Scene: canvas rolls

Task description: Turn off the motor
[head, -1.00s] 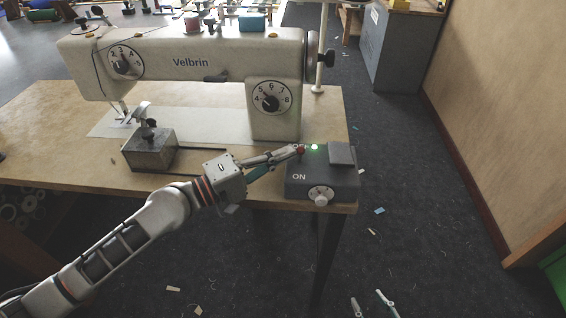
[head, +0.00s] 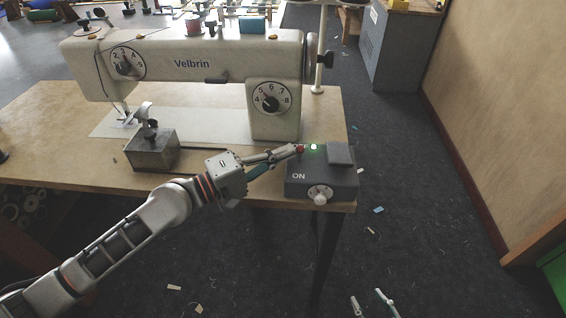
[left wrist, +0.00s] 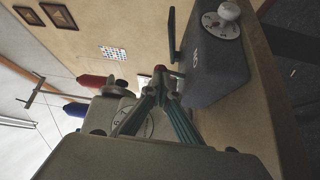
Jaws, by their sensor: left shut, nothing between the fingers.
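The grey motor switch box (head: 330,183) sits at the right front corner of the sewing table, marked ON. My right gripper (head: 371,303) shows only two separated fingertips at the bottom edge.
A cream Velbrin sewing machine (head: 190,68) stands behind on the wooden table (head: 60,110). A metal block (head: 152,152) lies left of my gripper. A dark flat piece (head: 340,153) rises on the box's top right. The floor to the right is mostly clear, with scraps.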

